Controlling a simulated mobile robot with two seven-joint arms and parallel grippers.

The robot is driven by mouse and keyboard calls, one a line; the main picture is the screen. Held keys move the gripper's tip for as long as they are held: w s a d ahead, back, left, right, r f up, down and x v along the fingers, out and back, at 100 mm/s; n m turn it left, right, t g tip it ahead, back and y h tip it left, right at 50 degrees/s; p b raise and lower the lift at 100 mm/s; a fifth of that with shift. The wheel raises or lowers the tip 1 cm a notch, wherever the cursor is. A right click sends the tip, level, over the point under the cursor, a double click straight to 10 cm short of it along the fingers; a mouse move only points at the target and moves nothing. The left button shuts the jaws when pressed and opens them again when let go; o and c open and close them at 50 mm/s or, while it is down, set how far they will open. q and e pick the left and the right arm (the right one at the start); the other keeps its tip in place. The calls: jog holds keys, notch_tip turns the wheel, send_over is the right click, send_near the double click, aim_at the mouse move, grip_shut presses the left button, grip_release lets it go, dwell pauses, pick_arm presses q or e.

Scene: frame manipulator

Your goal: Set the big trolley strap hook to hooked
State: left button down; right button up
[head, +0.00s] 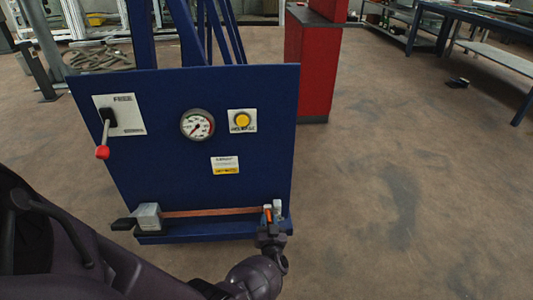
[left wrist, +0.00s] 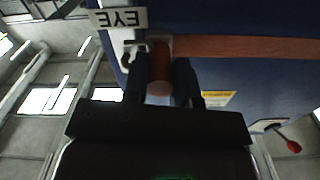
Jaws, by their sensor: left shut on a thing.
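The blue trolley (head: 240,95) has an upright front panel. An orange-brown strap (head: 215,212) runs level along its lower edge from a grey buckle box (head: 149,216) at the left to the lower right corner. My left gripper (head: 269,222) is at that corner. In the left wrist view its two fingers (left wrist: 162,88) are shut on an orange-brown strap hook grip (left wrist: 159,68), at the end of the strap (left wrist: 245,48). A pale metal fitting and a small dark hooked shape (left wrist: 129,55) show beside it, near the EYE label (left wrist: 119,18). I cannot tell whether the hook sits in the eye.
The panel carries a red-tipped lever (head: 103,150), a round gauge (head: 197,125) and a yellow button (head: 242,120). A red cabinet (head: 314,65) stands behind to the right, with blue workbenches (head: 475,25) beyond.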

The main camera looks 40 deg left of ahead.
pick_arm(q)
jog(key=shift+w+d+f, duration=0.1)
jog(key=shift+w+d, duration=0.05)
jog(key=shift+d, duration=0.1)
jog(key=c, duration=0.9)
grip_release()
jog(key=shift+w+d, duration=0.15)
